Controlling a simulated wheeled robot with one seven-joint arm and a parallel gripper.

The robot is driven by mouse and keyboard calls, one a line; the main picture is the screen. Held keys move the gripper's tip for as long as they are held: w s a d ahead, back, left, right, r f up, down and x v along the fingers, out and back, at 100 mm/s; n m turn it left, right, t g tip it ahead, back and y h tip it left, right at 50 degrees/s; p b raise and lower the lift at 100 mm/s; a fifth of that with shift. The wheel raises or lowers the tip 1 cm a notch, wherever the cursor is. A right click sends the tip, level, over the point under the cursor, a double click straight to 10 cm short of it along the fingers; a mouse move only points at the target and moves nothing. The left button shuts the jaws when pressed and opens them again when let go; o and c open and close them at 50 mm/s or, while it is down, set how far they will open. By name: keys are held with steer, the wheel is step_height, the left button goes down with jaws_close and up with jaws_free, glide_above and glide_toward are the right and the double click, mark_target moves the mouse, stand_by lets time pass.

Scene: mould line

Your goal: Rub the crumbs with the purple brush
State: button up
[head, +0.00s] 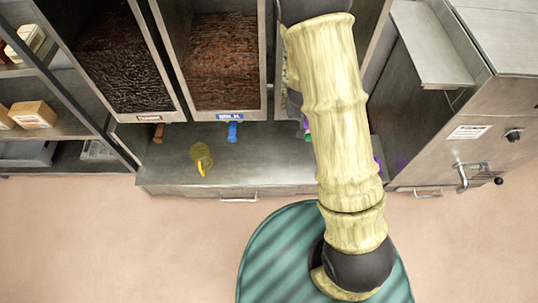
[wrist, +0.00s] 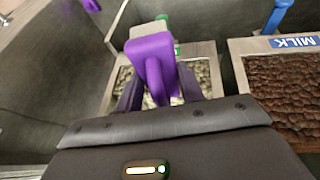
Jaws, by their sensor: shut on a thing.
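My gripper (wrist: 158,92) is shut on a purple thing (wrist: 152,52) with a pale grey block at its far end, which looks like the purple brush. In the head view my arm hides the gripper and most of the brush; a bit of purple (head: 378,163) shows at the arm's right edge. I cannot make out crumbs on the steel counter (head: 270,160). A mustard-yellow rounded item with a brighter yellow end (head: 201,157) lies on the counter to the left; I cannot tell what it is.
Bins of dark brown pieces (head: 122,65) and milk-brown pieces (head: 222,62) stand behind the counter, with a brown lever (head: 158,133) and a blue lever (head: 232,132) below. A pale-filled bin (wrist: 205,80) shows beyond the brush. A steel cabinet (head: 470,135) borders the right.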

steer(key=shift+d, duration=0.1)
steer(key=shift+w+f, duration=0.1)
steer(key=a+f+b, duration=0.5)
steer(key=f+b, duration=0.3)
steer(key=f, duration=0.3)
steer(key=w+a+f+y+b, duration=0.1)
steer(key=a+f+b, duration=0.4)
steer(key=f+b, duration=0.3)
steer(key=a+f+b, duration=0.5)
steer(key=f+b, duration=0.3)
steer(key=f, duration=0.8)
steer(key=shift+w+a+m+y, duration=0.2)
steer(key=shift+w+m+y, duration=0.1)
steer(key=shift+m+y, duration=0.1)
steer(key=shift+f, duration=0.15)
step_height(320, 180, down, 5)
steer(key=b, duration=0.4)
steer(key=shift+b, duration=0.3)
